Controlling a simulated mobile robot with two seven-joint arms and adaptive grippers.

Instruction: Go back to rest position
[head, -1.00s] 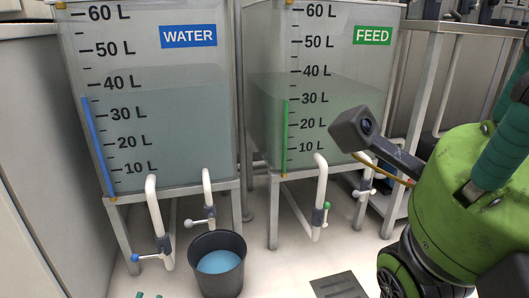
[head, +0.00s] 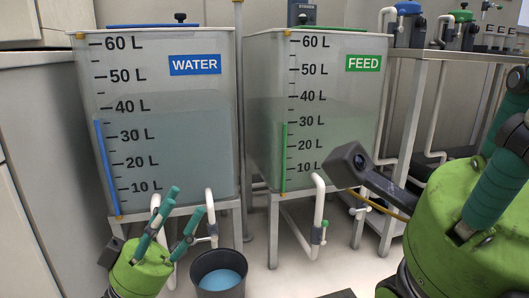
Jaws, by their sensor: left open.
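My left gripper (head: 186,202) comes up from the bottom left, green with teal fingers. Its fingers stand apart, open and empty, in front of the lower part of the water tank (head: 165,160). Part of that tank's white outlet pipe is hidden behind the gripper. My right gripper (head: 503,160) is close to the camera at the right edge, with its wrist camera reaching toward the feed tank (head: 337,110). Its teal fingers run up and out of the picture, so its opening cannot be told.
A dark bucket (head: 219,259) with blue liquid stands on the floor just right of my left gripper. The feed tank's outlet pipe (head: 319,205) has a green valve. A metal rack (head: 392,140) stands at the right. A grey cabinet (head: 40,120) bounds the left side.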

